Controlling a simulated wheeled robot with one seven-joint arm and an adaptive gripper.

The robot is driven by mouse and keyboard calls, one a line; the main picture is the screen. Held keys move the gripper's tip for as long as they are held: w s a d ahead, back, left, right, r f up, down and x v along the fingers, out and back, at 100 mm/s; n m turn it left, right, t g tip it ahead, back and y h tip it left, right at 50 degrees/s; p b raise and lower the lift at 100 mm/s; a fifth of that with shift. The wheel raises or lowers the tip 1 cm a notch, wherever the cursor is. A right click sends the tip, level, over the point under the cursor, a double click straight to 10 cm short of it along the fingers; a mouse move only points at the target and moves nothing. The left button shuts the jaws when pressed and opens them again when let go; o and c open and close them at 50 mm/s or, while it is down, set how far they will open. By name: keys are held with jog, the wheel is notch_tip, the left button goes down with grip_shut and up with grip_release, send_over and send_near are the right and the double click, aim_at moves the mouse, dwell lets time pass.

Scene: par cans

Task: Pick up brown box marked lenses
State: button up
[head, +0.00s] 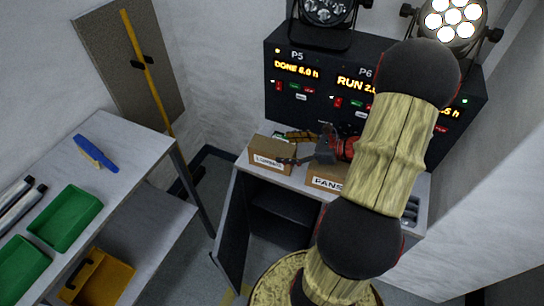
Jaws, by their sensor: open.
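A brown box (264,154) with a white label stands at the left end of the grey cabinet top; its small lettering looks like "LENSES" but is not sharp. My gripper (289,148) is open, its fingers pointing left at the right side of this box. The lower finger overlaps the box's right edge in the picture; I cannot tell whether it touches. Nothing shows between the fingers. A second brown box (325,179), marked "FANS", stands to the right, partly hidden by my gripper and arm.
A black control panel (290,112) with lit displays and par can lamps (455,18) rises behind the boxes. The cabinet (229,208) has an open front. At left, a grey bench (140,150) holds green trays (65,218) and a blue-handled brush (95,150).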

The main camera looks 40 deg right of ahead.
aim_at(276, 147)
jog(key=b+x, duration=0.1)
jog(key=x, duration=0.3)
jog(key=shift+w+a+r+b, duration=0.1)
jog(key=shift+w+a+b, duration=0.05)
jog(key=shift+w+b, duration=0.15)
jog(key=shift+c, duration=0.6)
grip_shut()
